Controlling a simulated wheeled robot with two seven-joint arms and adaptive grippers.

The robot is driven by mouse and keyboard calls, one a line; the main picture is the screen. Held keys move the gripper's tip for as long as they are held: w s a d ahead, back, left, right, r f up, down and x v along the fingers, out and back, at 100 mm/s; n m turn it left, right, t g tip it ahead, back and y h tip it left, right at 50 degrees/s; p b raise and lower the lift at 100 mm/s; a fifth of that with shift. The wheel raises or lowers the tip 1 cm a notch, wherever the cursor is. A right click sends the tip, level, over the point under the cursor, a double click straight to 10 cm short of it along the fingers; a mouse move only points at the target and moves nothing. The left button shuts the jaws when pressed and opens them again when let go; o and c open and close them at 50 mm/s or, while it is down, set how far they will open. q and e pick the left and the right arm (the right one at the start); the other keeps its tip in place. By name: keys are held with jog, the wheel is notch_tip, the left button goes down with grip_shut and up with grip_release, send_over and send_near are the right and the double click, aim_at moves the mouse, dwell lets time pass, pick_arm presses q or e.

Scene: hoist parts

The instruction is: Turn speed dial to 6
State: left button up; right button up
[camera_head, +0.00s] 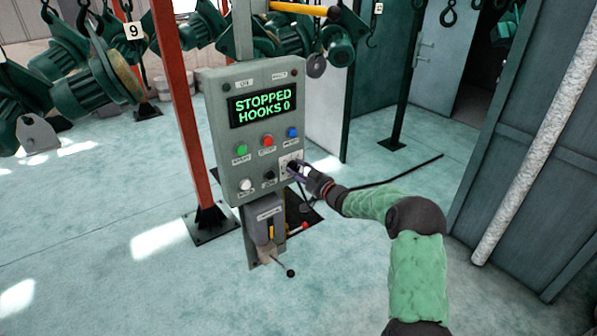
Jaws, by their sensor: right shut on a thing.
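A grey control panel (222,130) stands upright on a post in the middle of the view. Its display (262,105) reads "STOPPED HOOKS 0" in green. Below the display are a green button (240,150), a red button (267,141) and a blue button (292,132). Lower down are a white knob (245,184) and a small black knob (268,175). My right gripper (296,168) is at the panel's lower right, shut at the small white dial plate (285,159). The gripper covers the speed dial, so its pointer and number cannot be read. My left gripper is not in view.
A lever box (265,221) with a black-knobbed lever (290,272) hangs under the panel. A red post (178,110) stands close on the left. Green hoists (78,80) hang behind. Grey doors (530,120) and a pale pipe (535,135) are at right.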

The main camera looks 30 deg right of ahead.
jog(key=n+b, duration=0.2)
jog(key=shift+f+n, duration=0.1)
jog(key=shift+n, duration=0.2)
jog(key=shift+n+g+b, duration=0.3)
jog(key=shift+n+b, duration=1.05)
jog(key=shift+n, duration=1.05)
jog(key=o, duration=1.1)
jog(key=shift+o, duration=0.2)
jog(key=shift+h, duration=0.4)
